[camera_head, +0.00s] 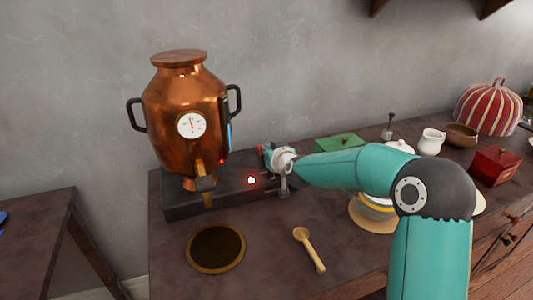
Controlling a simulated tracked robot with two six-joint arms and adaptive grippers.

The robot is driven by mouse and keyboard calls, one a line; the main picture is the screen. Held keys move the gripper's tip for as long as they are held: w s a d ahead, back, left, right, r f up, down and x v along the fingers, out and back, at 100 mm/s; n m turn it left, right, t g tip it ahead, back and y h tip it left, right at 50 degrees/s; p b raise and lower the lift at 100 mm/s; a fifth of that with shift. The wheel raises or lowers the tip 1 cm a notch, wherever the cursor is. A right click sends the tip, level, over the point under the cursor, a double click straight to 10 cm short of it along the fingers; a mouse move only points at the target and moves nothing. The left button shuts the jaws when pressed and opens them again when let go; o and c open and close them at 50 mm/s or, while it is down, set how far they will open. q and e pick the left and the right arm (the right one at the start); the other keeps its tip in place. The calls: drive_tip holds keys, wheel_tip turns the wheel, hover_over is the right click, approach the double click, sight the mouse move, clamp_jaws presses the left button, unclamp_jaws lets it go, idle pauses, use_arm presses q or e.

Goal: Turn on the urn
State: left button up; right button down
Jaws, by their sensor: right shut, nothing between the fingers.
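The copper urn (186,115) stands on a dark base (185,208) at the left of the counter. A brighter red light (251,181) shows on the front of the base. My right gripper (266,152) is at the right end of the base, beside the urn and apart from its body. It is shut and empty. My right wrist hides part of the base's right end, and I cannot tell whether the fingers touch anything there. My left gripper is not in view.
A round dark mat (216,248) and a wooden spoon (308,249) lie in front. Behind my right arm are a green box (338,143), a white jug (431,142), a brown bowl (462,135), a red box (495,165) and a striped cosy (488,107).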

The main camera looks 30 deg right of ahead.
drive_tip(key=shift+r+p, duration=0.75)
drive_tip(key=shift+r, duration=0.05)
drive_tip(key=shift+r+p, duration=0.4)
drive_tip(key=r+p, duration=0.3)
drive_tip(key=shift+s+r, duration=0.2)
drive_tip(key=shift+r, duration=0.1)
drive_tip(key=s, duration=0.3)
drive_tip(key=s+a, duration=0.1)
drive_tip(key=s, duration=0.2)
drive_tip(key=s+a+b, duration=0.1)
drive_tip(key=s, duration=0.2)
drive_tip(key=shift+s+a+r, duration=0.15)
drive_tip(key=shift+s+a, duration=0.1)
drive_tip(key=shift+s, duration=0.15)
